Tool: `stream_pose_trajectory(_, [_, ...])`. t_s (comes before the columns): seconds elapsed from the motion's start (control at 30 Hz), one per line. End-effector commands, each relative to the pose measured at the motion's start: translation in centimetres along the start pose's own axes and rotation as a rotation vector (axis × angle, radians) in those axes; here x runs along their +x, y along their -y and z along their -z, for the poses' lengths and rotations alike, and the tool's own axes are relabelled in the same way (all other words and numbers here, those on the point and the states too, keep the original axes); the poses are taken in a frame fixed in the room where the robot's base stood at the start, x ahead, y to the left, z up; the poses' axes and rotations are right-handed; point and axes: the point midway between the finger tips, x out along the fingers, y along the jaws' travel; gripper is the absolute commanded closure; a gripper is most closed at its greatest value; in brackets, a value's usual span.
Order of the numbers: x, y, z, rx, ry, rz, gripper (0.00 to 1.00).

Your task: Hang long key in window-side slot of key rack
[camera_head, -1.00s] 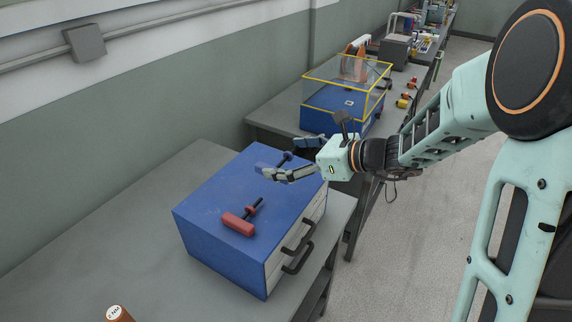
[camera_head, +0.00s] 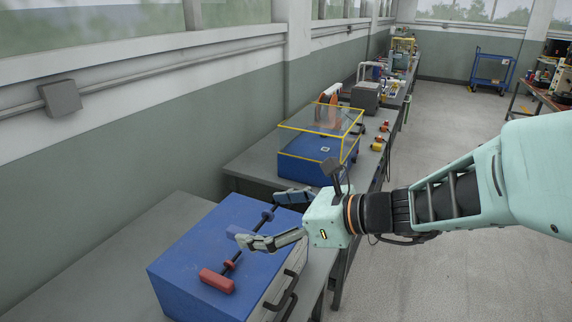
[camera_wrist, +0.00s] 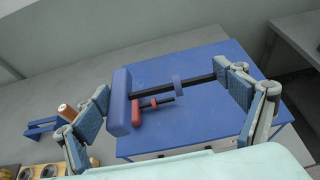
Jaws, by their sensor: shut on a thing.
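The long key has a blue handle, a dark shaft and a blue collar; in the wrist view its handle (camera_wrist: 121,103) shows large. My gripper (camera_head: 278,218) is over the blue box's top and is shut on this key lengthwise, one finger at the handle, the other at the shaft's far end. In the head view the key's collar (camera_head: 267,214) shows between the fingers. I cannot tell whether the key still touches the box. In the wrist view a blue bracket-like thing (camera_wrist: 40,128) lies left of the fingers; I cannot tell whether it is the rack.
A shorter red-handled key (camera_head: 216,281) lies on the blue box (camera_head: 180,262), which has dark handles on its right side. Farther back stands a clear yellow-edged case (camera_head: 318,130) on a bench. Windows (camera_head: 90,35) line the left wall. The aisle floor at right is free.

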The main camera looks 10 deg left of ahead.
Motion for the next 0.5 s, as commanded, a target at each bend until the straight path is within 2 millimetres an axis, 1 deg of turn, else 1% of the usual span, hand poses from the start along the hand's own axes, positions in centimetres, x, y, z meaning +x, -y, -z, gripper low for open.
stream_pose_trajectory(0.17, [-1.4,3.4,2.5,0.023,-0.011,0.038,0.35])
stream_pose_trajectory(0.3, [-3.0,6.6,5.5,0.041,-0.017,0.074,0.35])
stream_pose_trajectory(0.5, [-5.6,10.3,10.1,0.063,-0.02,0.126,0.35])
